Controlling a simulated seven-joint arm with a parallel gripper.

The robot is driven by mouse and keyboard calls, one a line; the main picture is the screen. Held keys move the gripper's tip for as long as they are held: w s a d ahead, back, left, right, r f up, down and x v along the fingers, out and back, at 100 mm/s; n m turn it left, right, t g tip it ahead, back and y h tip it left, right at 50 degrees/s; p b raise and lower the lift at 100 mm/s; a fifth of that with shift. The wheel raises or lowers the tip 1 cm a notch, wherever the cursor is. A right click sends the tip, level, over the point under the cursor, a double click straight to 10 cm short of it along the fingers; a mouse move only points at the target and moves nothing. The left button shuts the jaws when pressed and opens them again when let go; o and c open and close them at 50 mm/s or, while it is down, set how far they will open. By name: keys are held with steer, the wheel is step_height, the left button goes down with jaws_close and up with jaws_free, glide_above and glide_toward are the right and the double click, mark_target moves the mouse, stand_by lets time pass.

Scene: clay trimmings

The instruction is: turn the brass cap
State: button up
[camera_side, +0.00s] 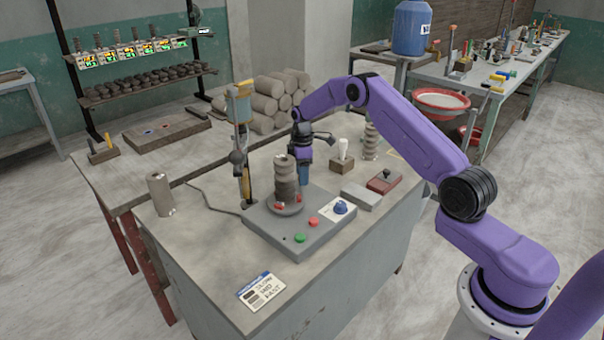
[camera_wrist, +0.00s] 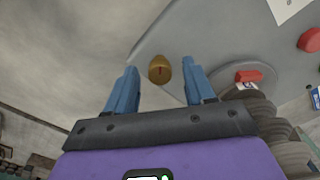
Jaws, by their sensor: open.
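The brass cap (camera_wrist: 160,70) is a small rounded golden knob with a dark reddish mark, on the grey machine base (camera_wrist: 220,30) in the wrist view. My gripper (camera_wrist: 160,65) is open, with one blue finger to the left of the cap and one to the right. There are gaps on both sides, and I see no contact. In the side view my gripper (camera_side: 304,176) points down behind the ridged clay piece (camera_side: 285,178), at the far side of the machine base. The cap is hidden in that view.
The clay piece stands on the machine's round plate, close to my gripper. A red button (camera_side: 314,222), a green button (camera_side: 299,238) and a blue dial (camera_side: 341,207) sit on the base. The bench's front left is mostly clear.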

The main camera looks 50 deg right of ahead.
steer(key=shift+f, duration=0.15)
steer(key=shift+c, duration=0.4)
jaws_close()
steer(key=shift+m, duration=0.4)
steer(key=m, duration=1.2)
steer(key=shift+m, duration=0.4)
